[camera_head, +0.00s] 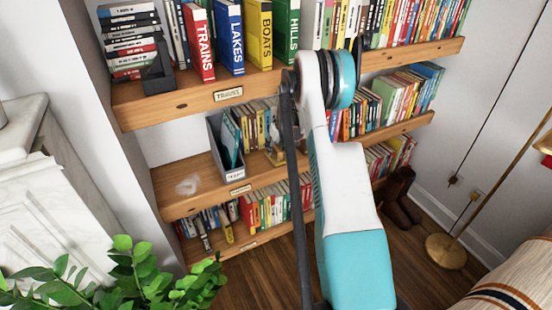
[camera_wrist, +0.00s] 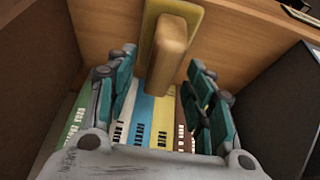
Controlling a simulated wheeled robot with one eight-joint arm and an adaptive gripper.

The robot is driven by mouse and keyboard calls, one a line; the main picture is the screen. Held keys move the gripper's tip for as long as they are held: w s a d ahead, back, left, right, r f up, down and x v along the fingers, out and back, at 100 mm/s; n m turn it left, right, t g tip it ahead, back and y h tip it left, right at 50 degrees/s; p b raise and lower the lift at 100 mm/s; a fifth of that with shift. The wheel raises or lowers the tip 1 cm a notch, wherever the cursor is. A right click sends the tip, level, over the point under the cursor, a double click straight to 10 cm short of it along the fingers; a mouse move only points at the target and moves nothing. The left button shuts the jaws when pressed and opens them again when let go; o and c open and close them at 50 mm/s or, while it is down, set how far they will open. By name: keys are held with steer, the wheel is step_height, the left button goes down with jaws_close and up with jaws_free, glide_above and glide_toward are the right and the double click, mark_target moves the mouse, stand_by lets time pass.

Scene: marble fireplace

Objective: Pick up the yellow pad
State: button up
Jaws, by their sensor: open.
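A flat yellow pad (camera_wrist: 192,12) with a thicker tan block on its face shows at the top middle of the wrist view, against a wooden surface. My gripper (camera_wrist: 163,60) is open, with its teal-padded fingers on the left and right. The lower end of the tan block appears between the fingertips in the picture; I see no clear contact. Whether the block is part of the pad I cannot tell. In the head view my arm covers the gripper, and I cannot make out the pad for certain.
Several book spines (camera_wrist: 148,115) lie behind the fingers in the wrist view. A dark panel (camera_wrist: 280,100) stands at the right. In the head view, wooden shelves (camera_head: 185,185) hold books and a grey file box (camera_head: 228,165). A plant (camera_head: 140,275) and a brass lamp base (camera_head: 446,251) stand nearby.

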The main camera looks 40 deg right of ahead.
steer(key=shift+x, duration=0.9)
steer(key=shift+r, duration=0.1)
jaws_close()
